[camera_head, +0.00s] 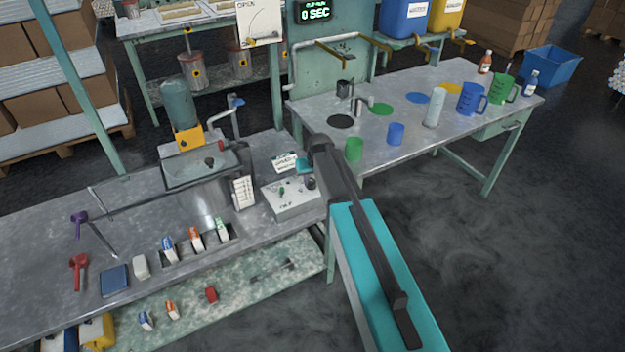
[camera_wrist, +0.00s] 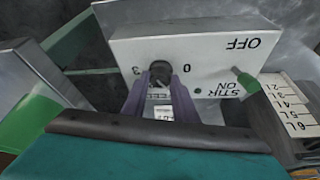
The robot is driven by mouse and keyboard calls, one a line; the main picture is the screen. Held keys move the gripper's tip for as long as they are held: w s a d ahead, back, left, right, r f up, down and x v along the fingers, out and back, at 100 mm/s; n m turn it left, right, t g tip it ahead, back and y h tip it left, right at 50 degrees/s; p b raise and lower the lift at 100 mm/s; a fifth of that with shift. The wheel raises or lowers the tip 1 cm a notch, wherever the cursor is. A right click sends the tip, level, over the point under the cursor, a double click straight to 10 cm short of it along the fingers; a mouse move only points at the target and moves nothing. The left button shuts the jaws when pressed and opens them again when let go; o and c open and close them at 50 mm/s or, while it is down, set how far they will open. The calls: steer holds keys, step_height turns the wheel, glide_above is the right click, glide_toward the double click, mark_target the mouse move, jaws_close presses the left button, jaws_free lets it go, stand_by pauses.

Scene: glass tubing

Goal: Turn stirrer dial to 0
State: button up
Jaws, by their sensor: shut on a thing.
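The stirrer box (camera_wrist: 205,55) fills the upper middle of the wrist view, with its lettering upside down. Its black dial (camera_wrist: 160,72) sits between a "3" on the left and a "0" on the right. My gripper (camera_wrist: 161,85) has its two purple fingers shut on the dial, one on each side. I cannot tell which way the dial's pointer faces. A green switch (camera_wrist: 247,82) stands between the OFF and STIR ON labels.
A white volume scale (camera_wrist: 292,103) stands close to the right of the box in the wrist view. In the head view a sink (camera_head: 205,168) lies to the left. A green cup (camera_head: 354,149) and a blue cup (camera_head: 396,134) stand on the right table.

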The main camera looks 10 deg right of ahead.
steer(key=shift+f+n, duration=0.1)
steer(key=shift+n, duration=0.2)
steer(key=shift+w+d+n+y+b, duration=0.15)
steer(key=shift+n+y+b, duration=0.2)
steer(key=shift+n+b, duration=0.4)
steer(key=shift+s+d+n+y+b, duration=0.1)
steer(key=shift+n+y+b, duration=0.25)
steer(key=shift+n+b, duration=0.35)
steer(key=n, duration=0.1)
steer(key=n+g+y+b, duration=0.1)
steer(key=n, duration=0.1)
steer(key=shift+w+d, duration=0.1)
steer(key=shift+w, duration=0.1)
steer(key=shift+w+d+n+g+y+b, duration=0.1)
steer(key=shift+n+g+y+b, duration=0.25)
steer(key=shift+n+b, duration=0.7)
steer(key=shift+w+d+n+g+y+b, duration=0.15)
steer(key=shift+n+g+b, duration=0.3)
steer(key=shift+n, duration=1.15)
steer(key=shift+s+a, duration=0.1)
steer(key=shift+s, duration=0.05)
steer(key=o, duration=1.1)
steer(key=shift+c, duration=0.2)
steer(key=shift+r, duration=0.2)
steer(key=b+v, duration=0.2)
steer(key=v, duration=1.1)
steer(key=shift+d+r, duration=0.25)
